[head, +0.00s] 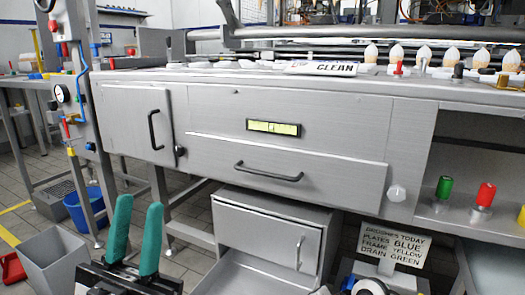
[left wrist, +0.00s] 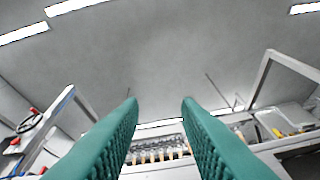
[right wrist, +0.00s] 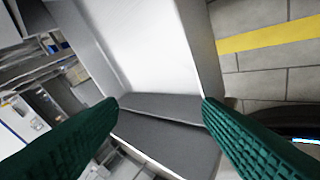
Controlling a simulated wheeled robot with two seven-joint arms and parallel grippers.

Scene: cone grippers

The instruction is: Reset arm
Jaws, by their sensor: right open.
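My left gripper (head: 140,202) stands at the lower left of the head view, with its two green ribbed fingers pointing up. It is in front of the grey metal workbench (head: 215,118). In the left wrist view its fingers (left wrist: 160,100) are apart with nothing between them; the ceiling and the distant bench show beyond. My right gripper (right wrist: 160,102) shows in the right wrist view with its green fingers wide apart and empty. Grey panels and tiled floor lie beyond it. I cannot make out its fingers in the head view.
A drawer unit (head: 268,232) stands under the bench with its lower drawer pulled out. A grey bin (head: 52,262) and a blue bucket (head: 84,207) stand on the floor at left. A sign (head: 396,248) hangs or stands at lower right. Green (head: 444,187) and red (head: 486,194) knobs are at right.

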